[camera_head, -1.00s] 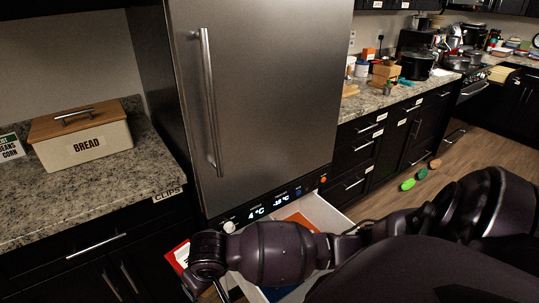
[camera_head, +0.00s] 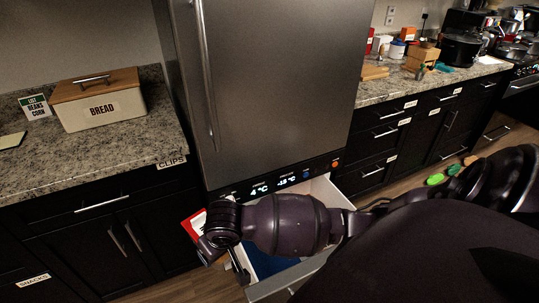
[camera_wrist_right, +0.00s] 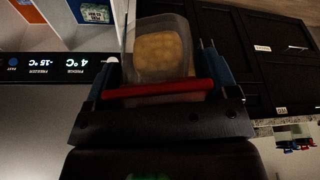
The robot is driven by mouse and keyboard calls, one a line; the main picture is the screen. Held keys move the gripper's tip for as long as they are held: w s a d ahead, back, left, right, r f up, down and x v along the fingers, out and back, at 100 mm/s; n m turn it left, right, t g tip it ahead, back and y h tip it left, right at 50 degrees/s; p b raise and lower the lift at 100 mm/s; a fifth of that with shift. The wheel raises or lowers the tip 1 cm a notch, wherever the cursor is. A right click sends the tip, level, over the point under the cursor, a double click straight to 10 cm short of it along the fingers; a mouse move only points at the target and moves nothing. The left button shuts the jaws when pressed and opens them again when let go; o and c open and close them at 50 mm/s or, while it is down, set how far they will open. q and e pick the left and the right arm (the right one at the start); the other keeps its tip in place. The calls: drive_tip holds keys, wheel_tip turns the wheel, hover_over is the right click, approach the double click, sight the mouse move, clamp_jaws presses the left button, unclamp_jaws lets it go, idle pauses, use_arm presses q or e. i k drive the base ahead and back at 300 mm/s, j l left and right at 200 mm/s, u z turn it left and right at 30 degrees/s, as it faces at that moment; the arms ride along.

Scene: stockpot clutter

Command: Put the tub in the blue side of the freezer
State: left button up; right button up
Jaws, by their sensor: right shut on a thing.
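The clear tub (camera_wrist_right: 160,52) with a red lid holds round yellow pieces. My right gripper (camera_wrist_right: 157,68) is shut on it, with one blue finger on each side in the right wrist view. In the head view the tub (camera_head: 193,224) shows partly as a red and white edge left of my right wrist. The freezer drawer (camera_head: 335,192) is open below the fridge door. Its blue side (camera_head: 262,263) shows under my forearm; the blue floor also shows in the right wrist view (camera_wrist_right: 76,12), beside the orange side (camera_wrist_right: 25,12). The tub is outside the drawer. My left gripper is out of view.
The tall fridge door (camera_head: 265,90) is closed above the drawer. A bread box (camera_head: 98,100) stands on the left counter (camera_head: 100,160). Dark cabinets (camera_head: 375,140) are to the right. Green objects (camera_head: 436,179) lie on the floor at the right.

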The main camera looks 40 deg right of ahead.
sight(275, 268)
drive_tip(key=k+l+u, duration=0.1)
drive_tip(key=l, duration=0.3)
drive_tip(key=k+l, duration=0.2)
drive_tip(key=l, duration=0.25)
drive_tip(key=k+l+u, duration=0.15)
drive_tip(key=l, duration=0.25)
